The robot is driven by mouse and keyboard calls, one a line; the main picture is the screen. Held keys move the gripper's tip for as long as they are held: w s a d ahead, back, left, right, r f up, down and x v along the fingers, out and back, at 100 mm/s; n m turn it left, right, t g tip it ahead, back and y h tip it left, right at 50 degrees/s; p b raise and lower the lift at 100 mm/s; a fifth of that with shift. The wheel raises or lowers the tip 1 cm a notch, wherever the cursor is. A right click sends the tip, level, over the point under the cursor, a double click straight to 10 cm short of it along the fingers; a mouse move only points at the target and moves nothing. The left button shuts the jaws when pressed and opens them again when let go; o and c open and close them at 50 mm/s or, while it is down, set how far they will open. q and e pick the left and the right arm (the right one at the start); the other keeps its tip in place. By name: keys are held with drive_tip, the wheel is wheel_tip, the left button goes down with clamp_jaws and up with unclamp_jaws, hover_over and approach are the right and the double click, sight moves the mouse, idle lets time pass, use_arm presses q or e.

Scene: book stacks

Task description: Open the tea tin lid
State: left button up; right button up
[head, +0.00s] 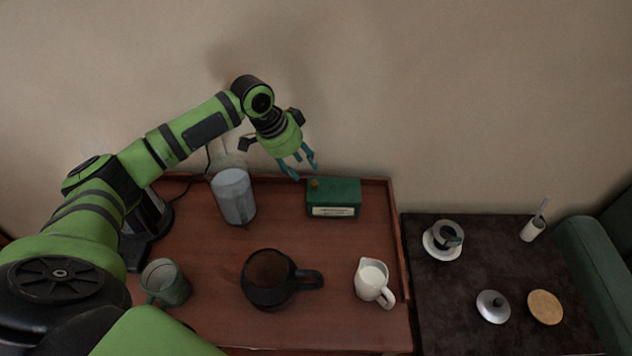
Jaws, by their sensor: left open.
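The tea tin (335,199) is a dark green box with a pale label on its front and a small brass-coloured knob at its top left. It stands at the back of the brown wooden tray table, near the raised rear edge. Its lid looks closed. My left gripper (305,172) is open, with teal fingers pointing down just above and left of the tin's knob. The fingers look apart from the tin and hold nothing. My right gripper is not in view.
A dark handled pot (270,281), a green mug (164,283) and a white milk pitcher (371,281) are in front. A dark side table (470,290) with small items stands right. Wall behind.

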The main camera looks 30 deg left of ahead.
sight(314, 182)
use_arm(q)
drive_tip(key=p+x, duration=0.1)
drive_tip(key=x, duration=0.6)
clamp_jaws()
